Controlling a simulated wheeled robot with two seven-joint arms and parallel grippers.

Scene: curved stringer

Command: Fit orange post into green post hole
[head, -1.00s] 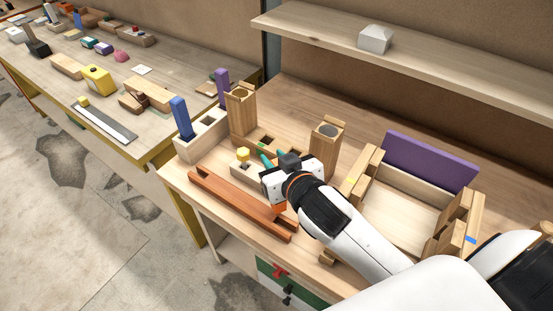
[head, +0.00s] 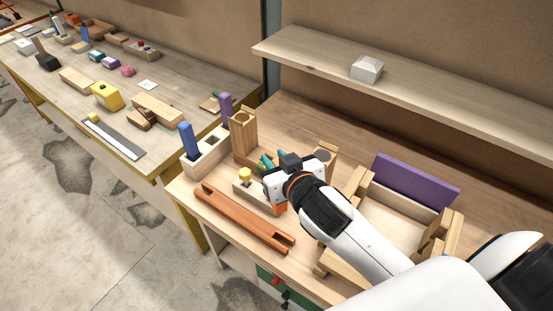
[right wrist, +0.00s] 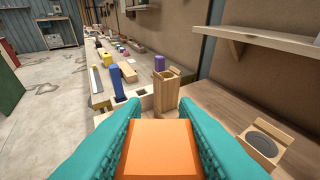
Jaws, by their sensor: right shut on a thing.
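My right gripper (head: 268,160) has teal fingers, pointing away from me over the bench. In the right wrist view its fingers are shut on the orange post (right wrist: 160,148), whose flat end face fills the space between them. A lower block (head: 262,194) carries a yellow post (head: 245,174) and lies just below the gripper. I cannot make out a hole marked green. My left gripper is out of view.
Two upright wooden boxes stand near, one behind the gripper (head: 243,130) and one to its right (right wrist: 262,143). An orange-brown channel beam (head: 240,218) lies along the front edge. A purple board (head: 415,182) stands at right. A shelf (head: 420,88) overhangs the back.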

